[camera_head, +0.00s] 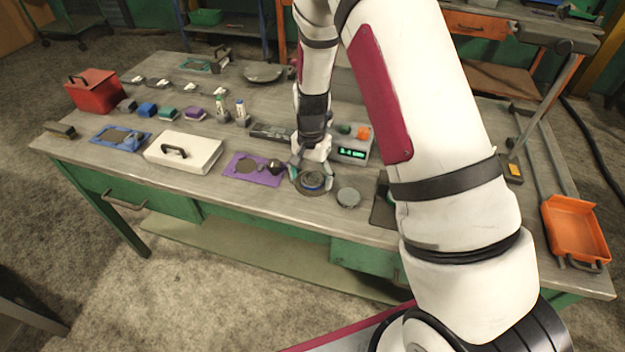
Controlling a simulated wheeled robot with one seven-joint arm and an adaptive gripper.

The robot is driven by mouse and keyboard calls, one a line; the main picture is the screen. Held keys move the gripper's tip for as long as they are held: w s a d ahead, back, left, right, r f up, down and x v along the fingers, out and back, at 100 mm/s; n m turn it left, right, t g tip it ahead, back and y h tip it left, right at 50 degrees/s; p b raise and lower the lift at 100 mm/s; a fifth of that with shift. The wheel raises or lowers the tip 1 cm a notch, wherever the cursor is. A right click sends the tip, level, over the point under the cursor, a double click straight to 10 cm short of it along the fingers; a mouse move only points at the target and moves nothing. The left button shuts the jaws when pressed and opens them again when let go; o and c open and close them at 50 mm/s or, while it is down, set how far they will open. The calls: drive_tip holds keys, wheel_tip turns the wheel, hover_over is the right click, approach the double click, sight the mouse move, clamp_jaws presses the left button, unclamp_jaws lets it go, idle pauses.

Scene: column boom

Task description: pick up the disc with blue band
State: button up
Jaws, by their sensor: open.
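The disc with the blue band (311,181) lies near the front edge of the workbench, inside or on a dark round piece; I cannot tell which. My gripper (312,180) points down at it from above, its fingers open on either side of the disc. Whether the fingers touch the disc is too small to tell. My own forearm and wrist hide part of the bench behind it.
A grey disc (348,197) lies just right of my gripper, and a purple plate (240,172) with a dark knob lies to the left. A scale with a green display (352,154) stands behind.

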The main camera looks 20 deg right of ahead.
drive_tip(key=c, duration=1.7)
drive_tip(key=shift+r, duration=0.1)
drive_tip(key=shift+r, duration=0.4)
drive_tip(key=r, duration=0.2)
drive_tip(key=shift+s+r+b, duration=0.3)
drive_tip(key=shift+r, duration=0.1)
drive_tip(key=s+r, duration=0.1)
drive_tip(key=s, duration=1.4)
drive_tip(key=r+n, duration=0.1)
drive_tip(key=n, duration=0.8)
hover_over(312, 181)
drive_tip(key=shift+w+d+r, duration=0.1)
drive_tip(key=shift+w+r, duration=0.05)
drive_tip(key=shift+r, duration=0.05)
